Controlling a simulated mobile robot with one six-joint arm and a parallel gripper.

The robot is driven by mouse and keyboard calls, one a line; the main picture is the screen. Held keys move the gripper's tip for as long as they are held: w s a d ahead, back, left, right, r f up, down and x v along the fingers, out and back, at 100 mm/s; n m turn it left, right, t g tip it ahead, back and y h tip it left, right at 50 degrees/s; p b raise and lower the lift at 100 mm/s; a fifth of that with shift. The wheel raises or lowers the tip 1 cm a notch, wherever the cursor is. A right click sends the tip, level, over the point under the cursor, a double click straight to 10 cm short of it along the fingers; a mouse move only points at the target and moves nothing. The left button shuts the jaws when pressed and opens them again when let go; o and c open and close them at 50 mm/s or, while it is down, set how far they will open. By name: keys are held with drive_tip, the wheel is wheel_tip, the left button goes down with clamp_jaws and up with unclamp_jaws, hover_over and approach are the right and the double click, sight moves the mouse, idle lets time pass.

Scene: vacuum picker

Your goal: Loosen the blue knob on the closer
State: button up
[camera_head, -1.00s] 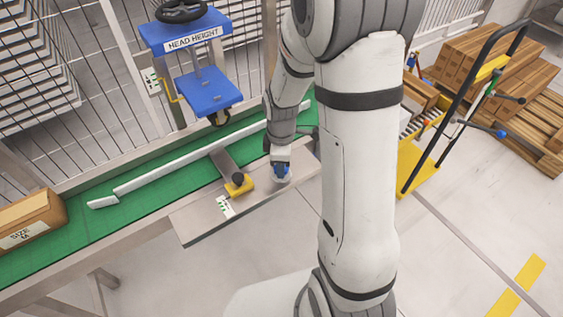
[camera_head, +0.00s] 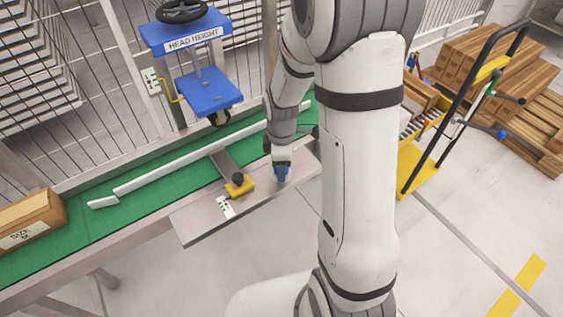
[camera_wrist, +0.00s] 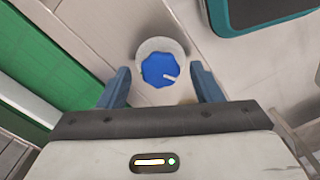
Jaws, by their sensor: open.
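My gripper (camera_wrist: 160,85) is open, with one blue finger to the left of the knob and one to the right. Gaps show between the fingers and the knob. In the head view my gripper (camera_head: 282,173) points down over the grey plate (camera_head: 200,225) beside the green conveyor, and it hides the knob there.
A yellow block with a black knob (camera_head: 239,184) stands on the plate, left of my gripper. A white guide rail (camera_head: 170,173) crosses the green belt (camera_head: 60,236). A cardboard box (camera_head: 30,220) is at the left. A dark teal-edged object (camera_wrist: 265,12) is near the top right of the wrist view.

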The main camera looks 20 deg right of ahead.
wheel_tip(320, 180, up, 8)
drive_tip(key=shift+f+p, duration=0.1)
drive_tip(key=shift+p, duration=0.55)
idle(0.3)
drive_tip(key=s+r+m+t+p, duration=0.1)
drive_tip(key=s+r+m+p, duration=0.3)
drive_tip(key=s+r+m, duration=0.3)
drive_tip(key=s+r+m+t+p, duration=0.1)
drive_tip(key=s+r+m+p, duration=0.3)
drive_tip(key=r, duration=0.9)
drive_tip(key=s+m, duration=0.3)
drive_tip(key=m, duration=0.1)
drive_tip(key=shift+s+t+p, duration=0.15)
drive_tip(key=shift+t+p, duration=0.15)
drive_tip(key=shift+p, duration=0.1)
